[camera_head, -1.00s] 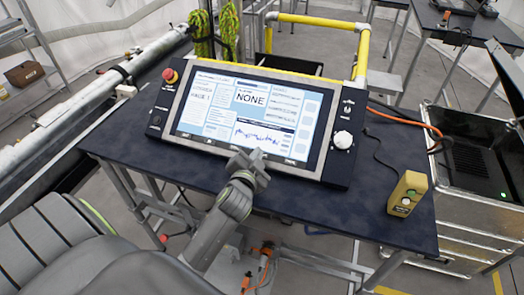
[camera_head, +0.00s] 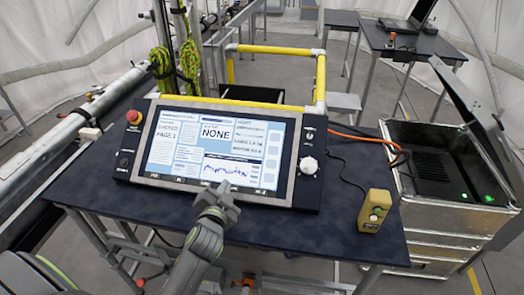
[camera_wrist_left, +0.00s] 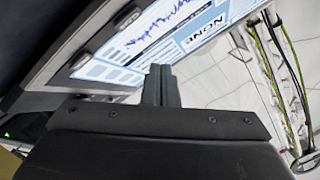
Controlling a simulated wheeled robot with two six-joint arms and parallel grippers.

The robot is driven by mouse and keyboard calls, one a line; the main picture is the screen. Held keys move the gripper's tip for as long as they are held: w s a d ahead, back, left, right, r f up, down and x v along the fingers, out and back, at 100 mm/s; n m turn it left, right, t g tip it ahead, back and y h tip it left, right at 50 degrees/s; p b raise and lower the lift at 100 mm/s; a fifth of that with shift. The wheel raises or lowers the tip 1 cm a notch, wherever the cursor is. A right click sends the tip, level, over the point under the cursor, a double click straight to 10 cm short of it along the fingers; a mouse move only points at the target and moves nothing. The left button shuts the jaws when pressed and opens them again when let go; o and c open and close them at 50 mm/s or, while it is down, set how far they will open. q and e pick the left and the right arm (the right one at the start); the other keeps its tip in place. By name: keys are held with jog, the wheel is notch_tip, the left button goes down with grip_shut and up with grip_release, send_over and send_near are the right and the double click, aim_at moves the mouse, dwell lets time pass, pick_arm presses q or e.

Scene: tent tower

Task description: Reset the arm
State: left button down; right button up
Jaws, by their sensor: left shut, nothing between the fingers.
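My left arm comes up from the bottom of the head view. Its gripper (camera_head: 224,189) is shut and empty, in front of the lower part of the control panel screen (camera_head: 215,150). I cannot tell whether the fingertips touch the panel. The screen reads "NONE" and shows a blue trace. In the left wrist view the closed fingers (camera_wrist_left: 161,84) point towards the screen (camera_wrist_left: 150,42), which appears turned over. My right gripper is not in view.
The panel stands on a dark table (camera_head: 270,232) with a red button (camera_head: 134,117), a white knob (camera_head: 308,165) and a yellow control box (camera_head: 374,211). A yellow rail (camera_head: 320,75) stands behind. An open metal case (camera_head: 450,185) is at the right.

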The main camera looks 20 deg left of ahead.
pick_arm(q)
jog(key=s+d+f+n+g+h, duration=0.1)
jog(key=s+f+n+g, duration=0.2)
jog(key=s, duration=0.6)
jog(key=s+f+n+g+h, duration=0.1)
jog(key=s+f+g, duration=0.3)
jog(key=s, duration=0.6)
jog(key=s+d+f+n+g+h, duration=0.1)
jog(key=s+f+g, duration=0.1)
jog(key=s+g, duration=0.5)
notch_tip(320, 180, down, 30)
jog(key=s+a+t+b, duration=0.1)
jog(key=s+a+b, duration=0.1)
jog(key=b, duration=0.3)
jog(key=s+d+f+g+h+b, duration=0.1)
jog(key=s+f+b, duration=0.3)
jog(key=s+f, duration=1.1)
notch_tip(320, 180, down, 4)
jog(key=shift+d+r, duration=0.1)
jog(key=shift+d, duration=0.3)
jog(key=shift+s, duration=0.15)
